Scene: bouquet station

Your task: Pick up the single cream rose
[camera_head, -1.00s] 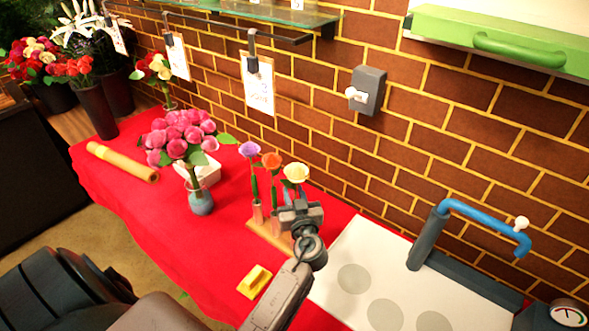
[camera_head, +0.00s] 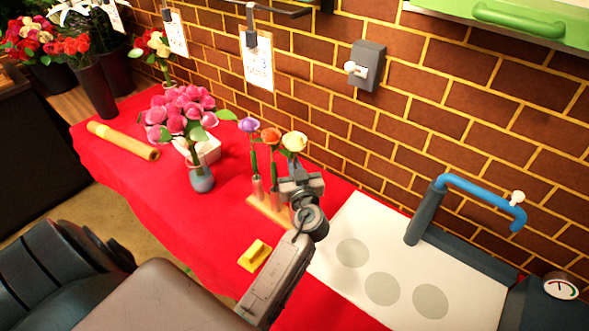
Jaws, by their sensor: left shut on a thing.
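The single cream rose (camera_head: 294,142) stands upright at the right end of a row of single flowers, beside an orange one (camera_head: 270,138) and a purple one (camera_head: 249,125). They stand in narrow tubes on a small wooden stand (camera_head: 266,213). My left gripper (camera_head: 299,178) is just below the cream bloom, shut on the rose's stem. The gripper hides most of that stem and its tube. My right gripper is not in view.
A vase of pink flowers (camera_head: 200,181) stands left of the stand. A yellow block (camera_head: 255,255) lies in front on the red cloth (camera_head: 190,238). A white mat with grey circles (camera_head: 352,252) and a blue-handled pipe (camera_head: 480,208) are to the right.

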